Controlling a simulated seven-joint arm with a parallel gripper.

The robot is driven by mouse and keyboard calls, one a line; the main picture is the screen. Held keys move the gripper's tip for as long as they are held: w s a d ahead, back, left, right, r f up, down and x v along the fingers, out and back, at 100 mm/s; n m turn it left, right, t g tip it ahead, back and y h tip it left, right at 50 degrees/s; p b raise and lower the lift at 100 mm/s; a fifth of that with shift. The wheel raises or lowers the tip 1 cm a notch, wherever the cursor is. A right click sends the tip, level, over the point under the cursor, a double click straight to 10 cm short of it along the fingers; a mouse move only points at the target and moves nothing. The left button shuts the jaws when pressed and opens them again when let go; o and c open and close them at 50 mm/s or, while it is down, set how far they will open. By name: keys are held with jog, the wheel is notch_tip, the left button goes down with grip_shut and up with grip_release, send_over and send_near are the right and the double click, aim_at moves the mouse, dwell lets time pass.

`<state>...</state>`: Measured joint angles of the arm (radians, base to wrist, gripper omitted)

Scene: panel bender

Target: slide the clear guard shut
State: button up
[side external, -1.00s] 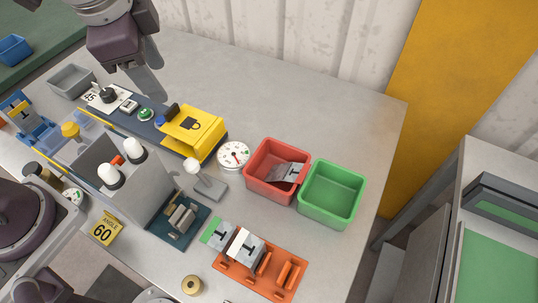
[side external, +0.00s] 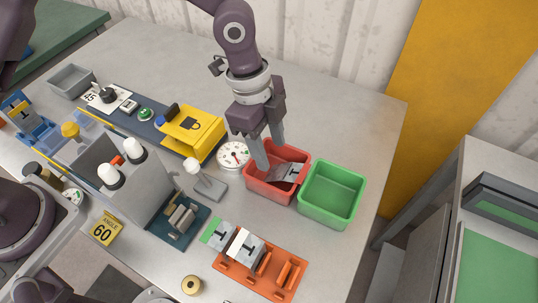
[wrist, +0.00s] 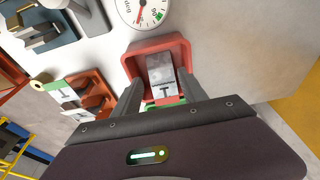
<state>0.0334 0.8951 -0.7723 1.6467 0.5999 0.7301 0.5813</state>
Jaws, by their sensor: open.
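What looks like the clear guard is a pale, see-through bluish panel (side external: 88,119) at the left in the side external view, beside the grey bender block (side external: 120,185) and a yellow knob (side external: 70,130). It is partly hidden, and I cannot tell how far it stands open. My gripper (side external: 269,156) is open and points down at the red bin (side external: 254,185), far to the right of the guard. In the wrist view, the open fingers (wrist: 158,92) are on either side of a grey metal part (wrist: 161,72) marked T in that bin. I cannot tell whether they touch it.
An empty green bin (side external: 333,193) stands against the red bin's right. A round dial (side external: 233,154) and a yellow box with a padlock mark (side external: 193,130) are left of my gripper. An orange rack (side external: 262,278) holds parts in front.

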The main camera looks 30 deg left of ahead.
jog(key=x, duration=0.2)
jog(key=a+x, duration=0.1)
jog(key=x, duration=0.1)
jog(key=shift+f, duration=0.1)
